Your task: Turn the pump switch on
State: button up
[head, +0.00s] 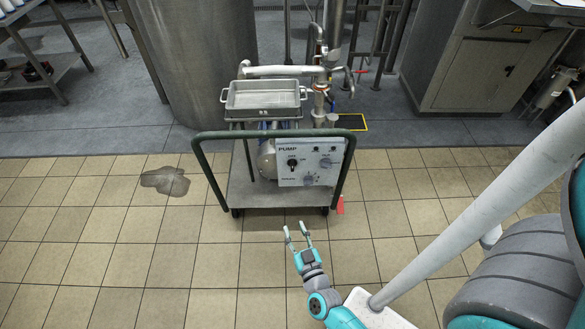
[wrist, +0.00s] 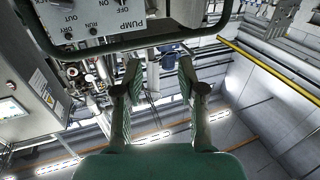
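The pump panel (head: 311,163) is a pale plate marked PUMP on the front of a wheeled cart. The pump switch (head: 292,164) is a black knob at its left side; its exact setting is too small to read. My gripper (head: 295,229) is low in front of the cart, apart from the panel, with its two fingers spread and nothing between them. In the wrist view the open gripper (wrist: 159,68) points up toward the cart. The panel (wrist: 85,20) shows upside down at the top left there, cut off by the frame edge.
The cart's green handle (head: 200,170) loops around in front of the panel; it also crosses the wrist view (wrist: 150,42). A metal tray (head: 263,97) sits on the cart. A puddle (head: 165,181) lies left on the tiles. A grey cabinet (head: 480,70) stands back right.

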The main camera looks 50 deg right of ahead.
aim_at(293, 167)
jog(key=w+d+f+m+g+h, duration=0.1)
jog(key=w+d, duration=0.5)
jog(key=d, duration=0.1)
jog(key=w+d+f+m+g+h, duration=0.1)
jog(key=w+d+h, duration=0.1)
jog(key=w+d, duration=0.4)
jog(key=w+d+f+m+g+h, duration=0.1)
jog(key=w+d, duration=0.5)
jog(key=d, duration=0.2)
jog(key=shift+f+m+g+h, duration=0.15)
jog(key=shift+m+g+h, duration=0.15)
jog(key=shift+m+g, duration=0.1)
grip_shut()
